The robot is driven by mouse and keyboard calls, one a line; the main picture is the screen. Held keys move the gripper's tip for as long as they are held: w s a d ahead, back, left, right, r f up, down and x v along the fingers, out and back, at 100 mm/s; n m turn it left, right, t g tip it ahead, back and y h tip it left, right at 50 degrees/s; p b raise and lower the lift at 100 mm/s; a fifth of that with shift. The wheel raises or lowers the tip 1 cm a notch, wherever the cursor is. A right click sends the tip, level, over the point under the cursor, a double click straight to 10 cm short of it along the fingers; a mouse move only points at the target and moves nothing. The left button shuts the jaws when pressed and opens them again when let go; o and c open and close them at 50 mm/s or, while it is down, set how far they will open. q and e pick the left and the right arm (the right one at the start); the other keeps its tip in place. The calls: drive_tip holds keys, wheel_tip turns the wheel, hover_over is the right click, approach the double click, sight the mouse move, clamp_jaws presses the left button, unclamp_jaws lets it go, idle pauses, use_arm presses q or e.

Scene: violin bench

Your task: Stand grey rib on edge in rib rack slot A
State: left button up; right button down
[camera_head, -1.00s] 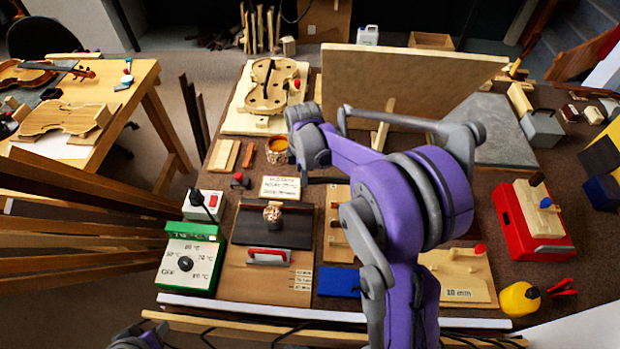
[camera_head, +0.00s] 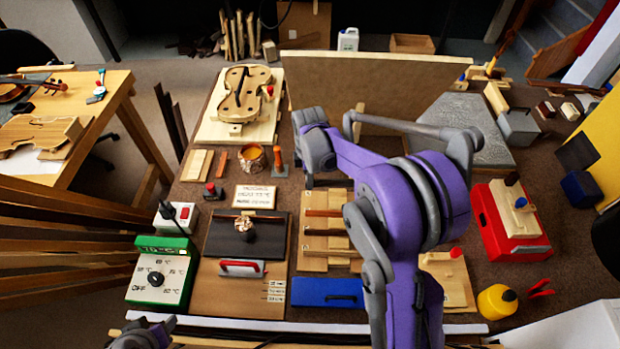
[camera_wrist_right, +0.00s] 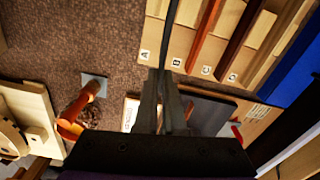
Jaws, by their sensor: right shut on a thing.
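My right gripper (camera_head: 308,182) points down at the back left corner of the wooden rib rack (camera_head: 311,262). In the right wrist view, the gripper (camera_wrist_right: 165,128) is shut on a thin dark grey rib (camera_wrist_right: 172,40), which runs away from the fingers over the rack (camera_wrist_right: 156,30). The rib lies between the labels A (camera_wrist_right: 145,55) and B (camera_wrist_right: 176,62) in that view; I cannot tell whether it touches the rack. Red-brown and dark brown ribs (camera_wrist_right: 205,35) stand by labels B and C. In the head view my forearm hides part of the rack.
A glue pot (camera_head: 252,160) and an orange-handled tool (camera_head: 278,160) stand left of my right gripper. A dark plate (camera_head: 225,240) lies left of the rack, a blue block (camera_head: 310,291) in front. A large upright panel (camera_head: 370,85) stands behind my arm.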

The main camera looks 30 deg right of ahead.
sight(310, 201)
wheel_tip(310, 201, down, 4)
drive_tip(key=shift+r+b, duration=0.15)
drive_tip(key=shift+b, duration=0.65)
drive_tip(key=shift+f+b, duration=1.3)
drive_tip(key=shift+f, duration=0.45)
drive_tip(key=c, duration=0.9)
unclamp_jaws()
drive_tip(key=shift+c, duration=0.2)
wheel_tip(310, 201, up, 11)
drive_tip(key=shift+f+p, duration=0.1)
drive_tip(key=shift+p, duration=0.3)
